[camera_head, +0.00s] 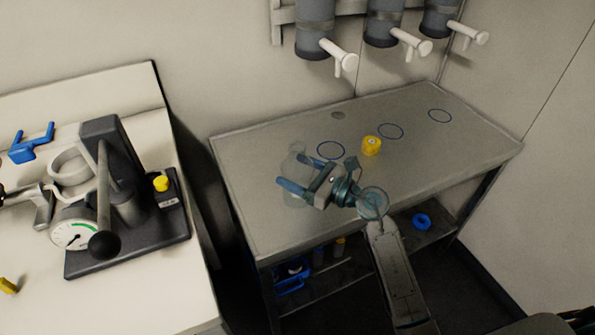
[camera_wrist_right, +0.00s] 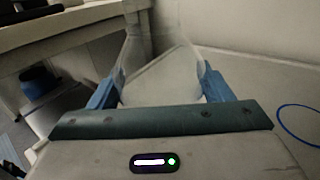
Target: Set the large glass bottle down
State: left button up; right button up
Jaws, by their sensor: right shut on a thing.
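The large glass bottle (camera_head: 296,172) is clear and faint, and appears upright over the left part of the grey metal table. My right gripper (camera_head: 299,174) reaches it from the right, with its blue fingers on either side of the glass. In the right wrist view the bottle (camera_wrist_right: 160,72) stands between the two blue fingers of the gripper (camera_wrist_right: 160,90), which are shut on it. I cannot tell whether its base touches the table. My left gripper is not in view.
The grey table (camera_head: 262,222) has several blue rings; one ring (camera_head: 330,150) lies just right of the bottle. A yellow cap (camera_head: 371,146) stands near the rings. Dispensers with white taps (camera_head: 345,62) hang above. A press with a gauge (camera_head: 74,234) stands on the left bench.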

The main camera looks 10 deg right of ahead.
jog(key=o, duration=1.4)
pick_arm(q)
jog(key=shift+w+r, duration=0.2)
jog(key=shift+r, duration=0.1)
pick_arm(e)
jog(key=shift+o, duration=0.2)
jog(key=shift+r, duration=0.15)
jog(key=shift+v, duration=1.05)
jog(key=b+v, duration=0.2)
jog(key=v, duration=0.7)
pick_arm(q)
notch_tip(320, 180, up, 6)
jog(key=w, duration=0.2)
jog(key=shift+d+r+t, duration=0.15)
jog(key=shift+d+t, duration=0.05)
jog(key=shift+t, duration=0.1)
pick_arm(e)
jog(key=shift+s+d, duration=0.35)
jog(key=shift+s, duration=0.05)
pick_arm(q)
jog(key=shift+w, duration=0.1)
